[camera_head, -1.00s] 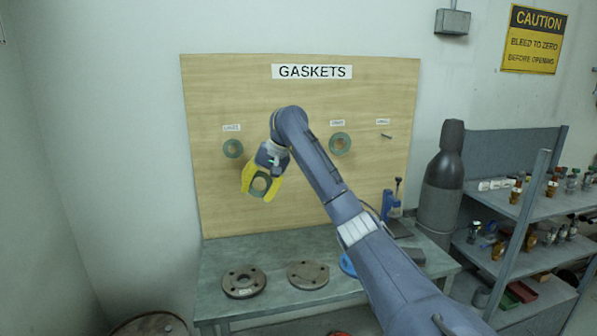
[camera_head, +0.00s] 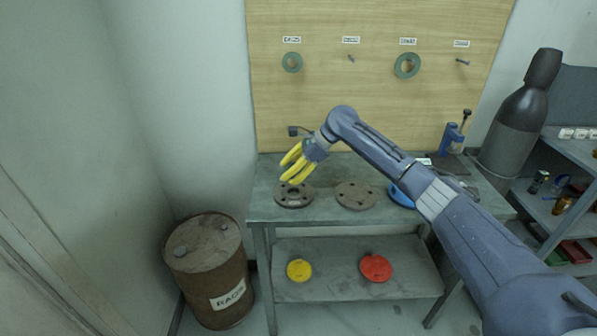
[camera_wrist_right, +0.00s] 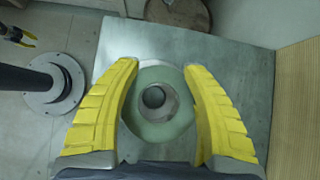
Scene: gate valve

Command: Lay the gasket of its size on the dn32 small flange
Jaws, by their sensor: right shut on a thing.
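My right gripper (camera_head: 293,166) is shut on a green ring gasket (camera_wrist_right: 140,123), which sits between its yellow fingers (camera_wrist_right: 163,76) in the wrist view. The gripper is over the left grey flange (camera_head: 293,200) on the bench. Through the gasket's hole, a grey ring with a dark bore (camera_wrist_right: 154,97) shows below. I cannot tell whether gasket and flange touch; the head view hides the gasket behind the fingers. A second grey flange (camera_head: 356,195) lies to the right. Flange size labels are not readable. My left gripper (camera_wrist_right: 18,38) shows tiny in the wrist view, its jaws unclear.
Two green gaskets, smaller (camera_head: 291,62) and larger (camera_head: 407,66), hang on the board (camera_head: 350,100); two other pegs are bare. A blue flange (camera_head: 401,195) is partly behind my arm. Yellow (camera_head: 299,270) and red (camera_head: 376,268) discs lie on the lower shelf. A barrel (camera_head: 208,270) stands left.

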